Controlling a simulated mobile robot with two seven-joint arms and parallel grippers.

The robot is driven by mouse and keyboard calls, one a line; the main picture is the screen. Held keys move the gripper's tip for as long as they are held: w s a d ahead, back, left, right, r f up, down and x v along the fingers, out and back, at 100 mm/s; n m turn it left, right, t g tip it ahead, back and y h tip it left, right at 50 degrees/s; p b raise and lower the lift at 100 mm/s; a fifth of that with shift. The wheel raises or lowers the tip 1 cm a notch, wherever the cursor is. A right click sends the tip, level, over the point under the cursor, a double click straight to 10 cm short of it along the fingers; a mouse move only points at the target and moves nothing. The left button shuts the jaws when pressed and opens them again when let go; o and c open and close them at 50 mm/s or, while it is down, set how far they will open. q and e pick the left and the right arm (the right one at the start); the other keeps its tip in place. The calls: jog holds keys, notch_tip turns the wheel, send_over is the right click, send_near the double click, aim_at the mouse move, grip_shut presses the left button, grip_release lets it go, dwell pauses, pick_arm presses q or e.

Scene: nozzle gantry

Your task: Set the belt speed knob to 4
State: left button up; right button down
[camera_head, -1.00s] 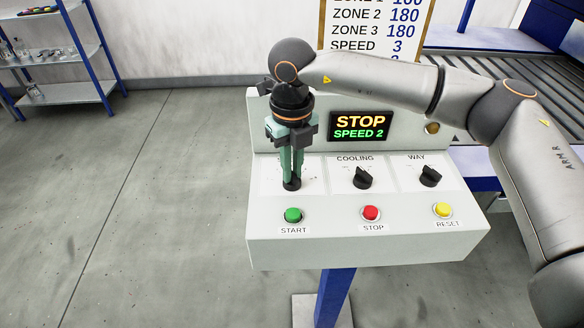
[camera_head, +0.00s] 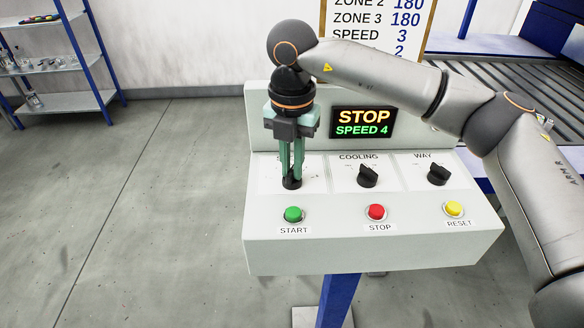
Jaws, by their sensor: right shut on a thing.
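The belt speed knob (camera_head: 292,183) is the black knob at the left of the control panel (camera_head: 350,250). Its label and scale are mostly hidden behind my right gripper (camera_head: 291,172), which comes down from above and is shut on the knob. The display (camera_head: 363,122) on the panel's upright back reads STOP and SPEED 4. My left gripper is not in view.
The COOLING knob (camera_head: 368,176) and WAY knob (camera_head: 438,174) stand to the right. Green START (camera_head: 293,214), red STOP (camera_head: 376,212) and yellow RESET (camera_head: 453,209) buttons line the front. A sign (camera_head: 372,30) behind lists SPEED 3.

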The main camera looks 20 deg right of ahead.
aim_at(292, 171)
jog(key=shift+m+b, duration=0.4)
jog(key=shift+m, duration=1.2)
jog(key=c, duration=0.9)
grip_release()
notch_tip(292, 171, up, 13)
jog(key=shift+f, duration=0.2)
